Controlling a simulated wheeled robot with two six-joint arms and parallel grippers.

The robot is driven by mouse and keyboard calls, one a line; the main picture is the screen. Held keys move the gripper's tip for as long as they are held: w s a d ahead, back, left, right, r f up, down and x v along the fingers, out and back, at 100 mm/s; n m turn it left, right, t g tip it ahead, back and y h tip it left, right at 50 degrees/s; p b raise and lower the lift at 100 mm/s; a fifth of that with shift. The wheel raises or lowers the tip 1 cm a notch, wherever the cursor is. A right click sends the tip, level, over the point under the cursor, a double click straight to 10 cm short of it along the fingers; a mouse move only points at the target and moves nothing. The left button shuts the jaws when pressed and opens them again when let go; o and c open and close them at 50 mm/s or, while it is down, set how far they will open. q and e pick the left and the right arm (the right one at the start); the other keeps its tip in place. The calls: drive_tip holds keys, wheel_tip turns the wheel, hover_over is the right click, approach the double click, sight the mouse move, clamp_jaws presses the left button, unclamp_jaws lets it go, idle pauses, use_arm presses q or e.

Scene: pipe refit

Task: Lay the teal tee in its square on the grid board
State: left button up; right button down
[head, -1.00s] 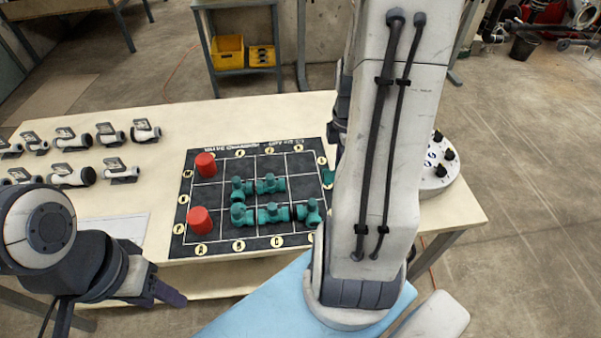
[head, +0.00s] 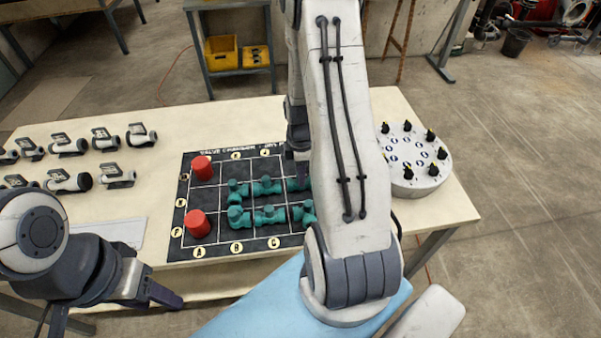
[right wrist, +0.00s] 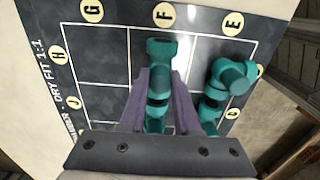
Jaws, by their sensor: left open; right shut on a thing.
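The teal tee shows in the right wrist view (right wrist: 160,52), between the purple fingers of my right gripper (right wrist: 162,118). My right gripper is shut on it, over the square beside the F mark. I cannot tell whether the tee touches the board. In the head view my right arm hides most of that gripper and the right part of the grid board (head: 180,247). Another teal fitting (right wrist: 228,80) lies in the neighbouring square toward D. My left gripper (head: 165,299) is open and empty, off the board at the table's front edge.
Several teal fittings (head: 269,215) and two red cylinders (head: 198,224) stand on the board. Several grey-white valves (head: 67,142) stand at the table's left. A round holder (head: 413,180) with dark-topped pegs stands at the right.

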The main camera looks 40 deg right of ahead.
drive_tip(key=shift+f, duration=0.15)
drive_tip(key=c, duration=0.6)
unclamp_jaws()
